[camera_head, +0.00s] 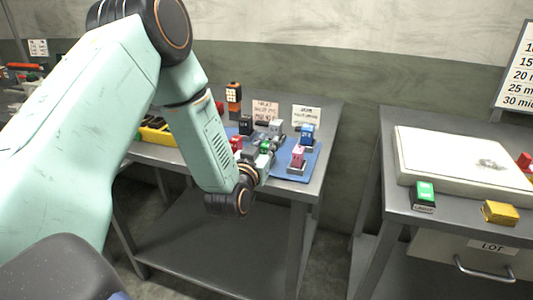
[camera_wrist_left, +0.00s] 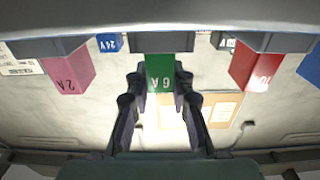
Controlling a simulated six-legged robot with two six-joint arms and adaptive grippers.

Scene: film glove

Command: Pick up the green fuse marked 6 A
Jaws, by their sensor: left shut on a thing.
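The green fuse marked 6 A (camera_wrist_left: 159,76) sits between the two fingers of my left gripper (camera_wrist_left: 162,90) in the left wrist view, which shows things upside down. The fingers are shut on its sides. Its dark base is at about the same height as the bases of its neighbours, and I cannot tell whether it is lifted. In the head view, the green fuse (camera_head: 265,147) shows small just beyond my left gripper (camera_head: 262,160), over the blue mat (camera_head: 312,166). My right gripper is not in view.
A pink 2 A fuse (camera_wrist_left: 70,74) and a red 10 A fuse (camera_wrist_left: 258,70) flank the gripper with small gaps. A blue fuse (camera_head: 307,134) stands behind. Another green block (camera_head: 425,193) and a yellow block (camera_head: 500,212) are on the right-hand table (camera_head: 385,150).

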